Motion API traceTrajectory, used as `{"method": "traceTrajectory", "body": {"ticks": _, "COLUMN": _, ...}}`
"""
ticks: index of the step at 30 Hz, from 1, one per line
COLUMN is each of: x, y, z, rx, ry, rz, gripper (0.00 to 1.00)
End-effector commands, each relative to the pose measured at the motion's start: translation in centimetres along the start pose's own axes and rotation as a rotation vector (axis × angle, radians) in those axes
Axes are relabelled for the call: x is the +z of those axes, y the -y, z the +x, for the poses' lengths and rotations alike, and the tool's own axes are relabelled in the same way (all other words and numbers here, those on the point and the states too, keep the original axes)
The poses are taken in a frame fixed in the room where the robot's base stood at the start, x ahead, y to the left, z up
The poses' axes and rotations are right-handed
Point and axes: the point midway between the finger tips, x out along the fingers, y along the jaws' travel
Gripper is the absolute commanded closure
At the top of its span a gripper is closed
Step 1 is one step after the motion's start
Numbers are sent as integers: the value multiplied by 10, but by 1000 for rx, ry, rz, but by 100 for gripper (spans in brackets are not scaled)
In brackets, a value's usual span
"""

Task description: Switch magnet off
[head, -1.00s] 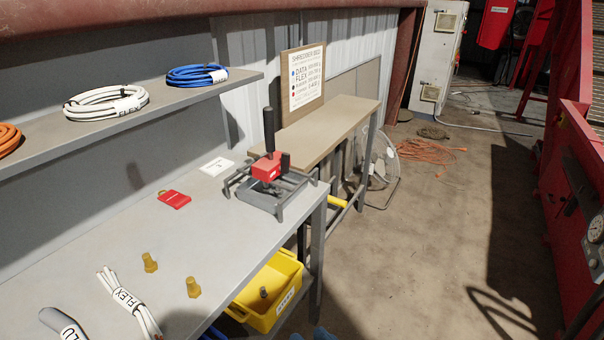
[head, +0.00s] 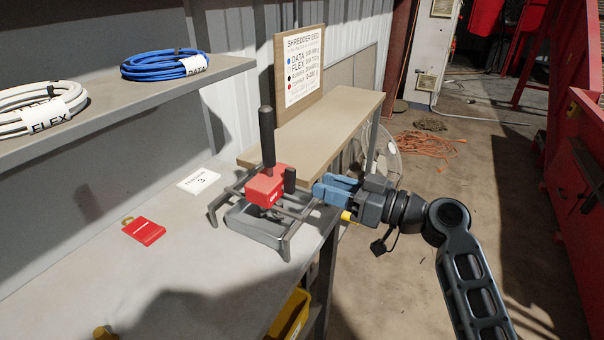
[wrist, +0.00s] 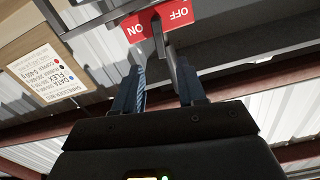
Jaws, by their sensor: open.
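The magnet is a red block (head: 267,186) with a tall black handle (head: 267,135), on a grey frame with rails (head: 262,222) at the table's right end. A short dark lever (head: 289,180) stands on its right side. My gripper (head: 322,190) is open just right of the lever, coming from the right. In the wrist view the red plate (wrist: 158,22) reads ON and OFF, upside down. There the lever (wrist: 166,42) appears in line with the gap between my blue fingers (wrist: 160,85). I cannot tell whether either finger touches it.
The grey table (head: 90,270) holds a red tag (head: 143,231) and a white card (head: 198,181). A shelf (head: 110,108) with cable coils is at left. A tan bench (head: 330,125) with a sign (head: 302,68) stands behind. A yellow bin (head: 290,318) is below the table edge.

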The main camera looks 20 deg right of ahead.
Motion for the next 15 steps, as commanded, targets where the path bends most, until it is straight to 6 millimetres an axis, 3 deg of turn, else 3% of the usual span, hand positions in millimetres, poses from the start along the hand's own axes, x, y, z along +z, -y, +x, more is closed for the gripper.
{"method": "traceTrajectory", "body": {"ticks": 9, "x": -2, "y": 1, "z": 49, "rx": -2, "ry": 3, "rz": 0, "gripper": 60}}
{"method": "traceTrajectory", "body": {"ticks": 15, "x": 0, "y": 1, "z": 66, "rx": 0, "ry": 2, "rz": 0, "gripper": 60}}
